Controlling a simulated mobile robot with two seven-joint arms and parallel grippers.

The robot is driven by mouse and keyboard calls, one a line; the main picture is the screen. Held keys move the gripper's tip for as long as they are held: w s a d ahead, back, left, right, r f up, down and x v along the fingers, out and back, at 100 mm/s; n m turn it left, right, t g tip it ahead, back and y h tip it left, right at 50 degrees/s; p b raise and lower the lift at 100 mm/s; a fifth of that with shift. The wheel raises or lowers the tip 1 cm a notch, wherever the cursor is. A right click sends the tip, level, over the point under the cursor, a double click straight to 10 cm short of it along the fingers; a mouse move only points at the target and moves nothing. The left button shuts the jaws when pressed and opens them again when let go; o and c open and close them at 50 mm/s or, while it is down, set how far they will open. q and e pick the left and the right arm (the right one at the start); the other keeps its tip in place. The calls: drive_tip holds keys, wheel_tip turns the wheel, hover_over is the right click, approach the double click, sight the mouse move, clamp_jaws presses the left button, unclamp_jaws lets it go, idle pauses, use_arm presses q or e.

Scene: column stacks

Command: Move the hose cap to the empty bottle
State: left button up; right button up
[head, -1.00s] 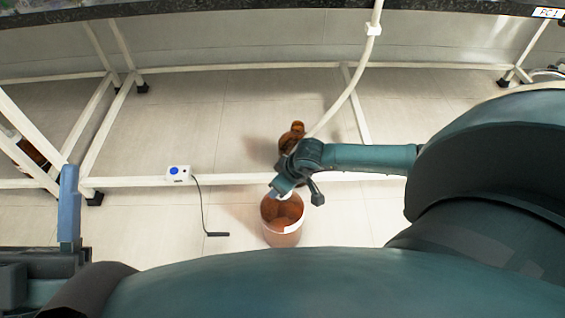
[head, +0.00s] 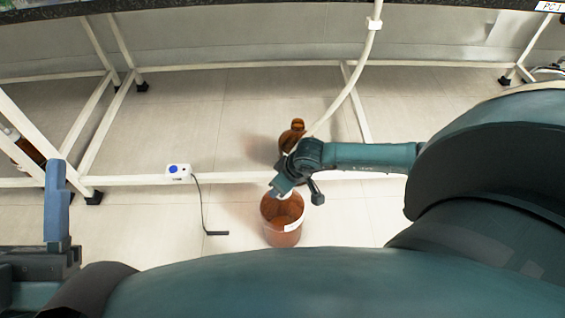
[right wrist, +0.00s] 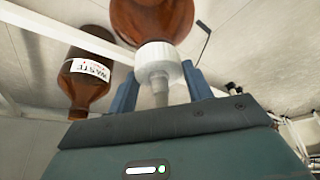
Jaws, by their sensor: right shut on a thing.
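My right gripper (head: 279,189) is shut on the white hose cap (right wrist: 158,62), whose nozzle points back toward the palm in the right wrist view. The cap is at the mouth end of an amber bottle (right wrist: 150,18); I cannot tell whether it is seated on it. In the head view the near amber bottle (head: 277,231) stands below the gripper, its top partly hidden. A second amber bottle (head: 297,126) stands behind the gripper; a bottle labelled WASTE (right wrist: 88,72) shows at left in the wrist view. My left gripper (head: 57,205) is at the far left, one finger visible.
A pale hose (head: 352,90) hangs from above and runs down behind my right gripper. White frame bars (head: 230,179) cross the floor area. A white box with a blue button (head: 179,171) and a black cable lies left of the bottles.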

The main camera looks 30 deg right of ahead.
use_arm(q)
drive_tip(key=shift+y, duration=0.4)
drive_tip(key=f, duration=0.2)
drive_tip(key=w+f, duration=0.1)
drive_tip(key=f, duration=0.1)
drive_tip(key=shift+d, duration=0.35)
use_arm(e)
drive_tip(key=shift+f, duration=0.4)
drive_tip(key=o, duration=1.1)
drive_tip(key=shift+c, duration=0.2)
use_arm(q)
drive_tip(key=shift+n, duration=0.3)
drive_tip(key=shift+r, duration=0.15)
wheel_tip(320, 180, up, 6)
drive_tip(key=m+h, duration=0.4)
use_arm(e)
drive_tip(key=shift+r, duration=0.25)
use_arm(q)
wheel_tip(320, 180, down, 7)
drive_tip(key=n+g+y+p, duration=0.2)
drive_tip(key=n+y+p, duration=0.4)
drive_tip(key=n+y, duration=0.1)
drive_tip(key=shift+s+f+n+p, duration=0.2)
drive_tip(key=shift+s+n+p, duration=0.1)
drive_tip(key=shift+s+p, duration=0.05)
use_arm(e)
drive_tip(key=v, duration=1.3)
drive_tip(key=shift+r, duration=0.25)
